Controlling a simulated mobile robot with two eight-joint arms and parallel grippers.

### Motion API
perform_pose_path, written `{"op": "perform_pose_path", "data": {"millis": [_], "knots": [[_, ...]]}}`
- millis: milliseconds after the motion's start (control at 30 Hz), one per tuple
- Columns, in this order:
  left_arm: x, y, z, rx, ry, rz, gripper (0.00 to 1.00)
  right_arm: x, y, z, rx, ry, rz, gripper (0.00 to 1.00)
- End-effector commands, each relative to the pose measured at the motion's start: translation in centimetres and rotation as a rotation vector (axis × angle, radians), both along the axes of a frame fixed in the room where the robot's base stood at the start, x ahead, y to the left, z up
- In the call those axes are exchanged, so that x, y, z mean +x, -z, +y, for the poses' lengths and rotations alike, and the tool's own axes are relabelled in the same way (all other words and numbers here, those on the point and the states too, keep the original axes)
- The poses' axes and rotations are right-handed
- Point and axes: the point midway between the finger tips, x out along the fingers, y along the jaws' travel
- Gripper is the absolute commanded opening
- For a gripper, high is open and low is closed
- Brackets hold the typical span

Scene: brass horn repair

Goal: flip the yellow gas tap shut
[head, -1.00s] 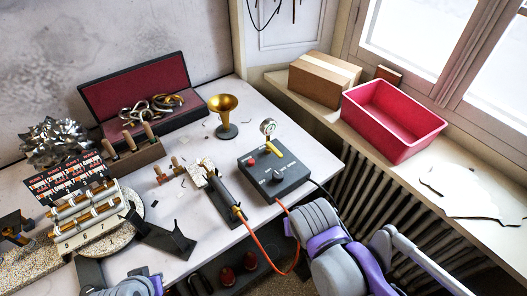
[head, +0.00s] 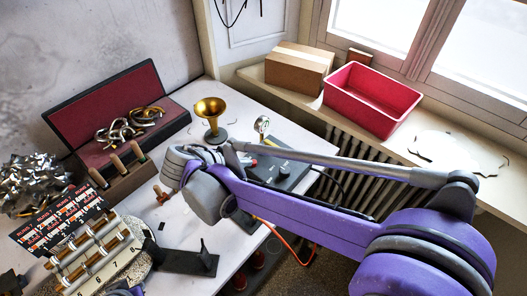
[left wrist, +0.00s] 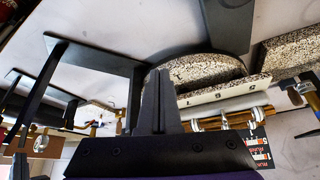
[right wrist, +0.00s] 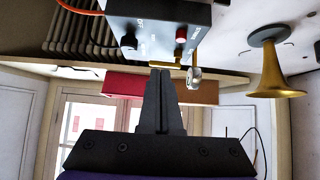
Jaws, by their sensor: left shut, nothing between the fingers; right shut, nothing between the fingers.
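The dark gas box (head: 290,177) sits on the bench behind my right arm, with its round gauge (head: 262,125) standing up. The yellow tap (right wrist: 166,65) shows there as a short bar right by the fingertips; contact cannot be told. My right gripper (right wrist: 160,75) is shut and empty. My left gripper (left wrist: 158,75) is shut and empty, over the bench's left part.
The brass horn (head: 211,108) stands on its base beside the gas box. Behind are a pink bin (head: 372,98) and cardboard box (head: 286,66) on the sill. An orange hose (head: 290,245) hangs off the bench edge. A valve block (head: 95,255) and black bracket (head: 185,260) stand at left.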

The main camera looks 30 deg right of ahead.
Motion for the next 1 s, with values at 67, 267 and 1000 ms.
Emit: {"op": "perform_pose_path", "data": {"millis": [67, 267, 1000], "knots": [[0.0, 0.0, 0.0, 0.0, 0.0, 0.0, 0.0, 0.1, -0.1, 0.1, -0.003, 0.008, -0.009, 0.0], [0.0, 0.0, 0.0, 0.0, 0.0, 0.0, 0.0, 0.1, -0.1, 0.1, -0.003, 0.009, -0.01, 0.0], [-0.1, 0.4, 0.0, 0.0, 0.0, 0.002, 0.0, 3.1, 6.9, -7.4, -0.004, 0.012, -0.009, 0.0]]}}
